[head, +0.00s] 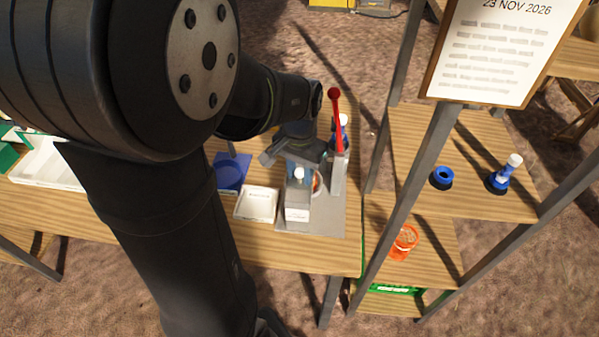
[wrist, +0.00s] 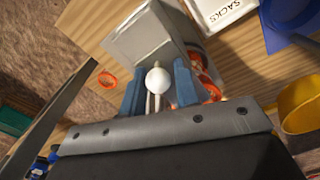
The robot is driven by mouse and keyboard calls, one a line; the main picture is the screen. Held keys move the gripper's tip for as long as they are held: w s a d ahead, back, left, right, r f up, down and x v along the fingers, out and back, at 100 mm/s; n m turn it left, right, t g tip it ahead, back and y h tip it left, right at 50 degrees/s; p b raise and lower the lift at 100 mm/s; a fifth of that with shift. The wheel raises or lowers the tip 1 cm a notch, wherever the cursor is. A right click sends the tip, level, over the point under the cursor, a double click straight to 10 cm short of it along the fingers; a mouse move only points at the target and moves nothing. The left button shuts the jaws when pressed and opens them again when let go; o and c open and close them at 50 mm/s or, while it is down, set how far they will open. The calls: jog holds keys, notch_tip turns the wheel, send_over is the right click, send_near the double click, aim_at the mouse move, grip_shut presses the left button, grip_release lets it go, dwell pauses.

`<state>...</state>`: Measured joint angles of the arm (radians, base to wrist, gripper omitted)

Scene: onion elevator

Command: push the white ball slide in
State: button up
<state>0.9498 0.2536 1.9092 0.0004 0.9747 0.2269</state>
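The white ball (wrist: 157,80) is a round knob on a thin pale stem, at the middle of the wrist view. It also shows in the head view (head: 299,173), just above a pale grey block-shaped device (head: 297,212) on the table. My gripper (wrist: 158,88) has its two blue fingers apart, one on each side of the ball. A narrow gap seems to show beside the ball, but I cannot tell whether a finger touches it. In the head view my gripper (head: 300,158) is right behind the ball and hides part of the device. How far the slide sticks out is unclear.
A red-knobbed lever (head: 334,95) stands close to the right of my gripper. A white tray (head: 257,205) and a blue container (head: 231,172) are to the left. Shelf posts rise at the right. An orange cup (head: 403,243) stands on a shelf there.

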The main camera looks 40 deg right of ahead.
jog(key=o, duration=0.4)
jog(key=shift+c, duration=0.2)
jog(key=shift+r, duration=3)
notch_tip(320, 180, down, 6)
jog(key=shift+a+f, duration=0.1)
jog(key=shift+s+a, duration=0.3)
jog(key=shift+s, duration=0.1)
jog(key=shift+w+d, duration=0.1)
